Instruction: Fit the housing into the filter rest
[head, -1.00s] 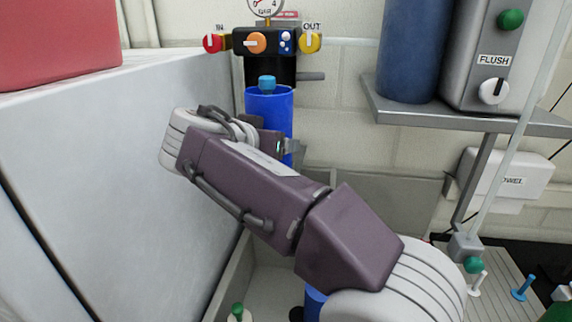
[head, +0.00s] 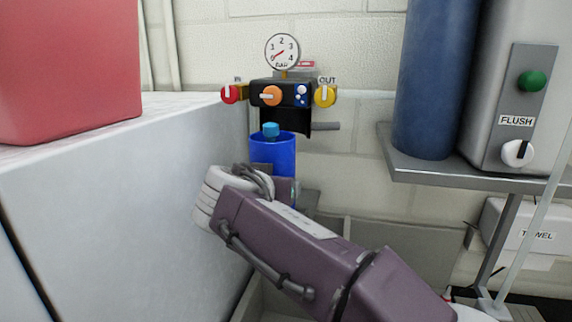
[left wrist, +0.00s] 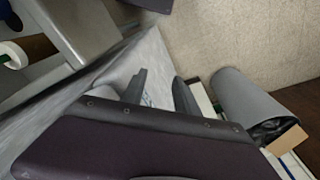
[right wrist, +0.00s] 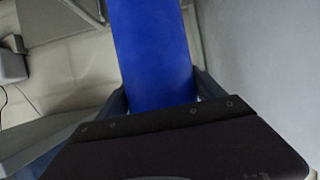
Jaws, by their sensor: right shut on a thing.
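The blue housing (head: 272,152) is an upright, open-topped cylinder in the head view, with a light-blue cap (head: 270,130) showing at its mouth. It stands just below and in front of the black filter head (head: 281,93); a gap in depth cannot be judged. My right gripper (head: 290,192) is shut on the housing; the blue wall also fills the space between the fingers in the right wrist view (right wrist: 155,55). I cannot tell which part is the filter rest. My left gripper (left wrist: 160,90) is open and empty in the left wrist view, and outside the head view.
A red valve (head: 230,94) and a yellow valve (head: 325,96) flank the head, with a gauge (head: 282,51) above. A grey cabinet (head: 120,190) is close on the left. A shelf (head: 470,178) with a blue tank (head: 427,80) is on the right.

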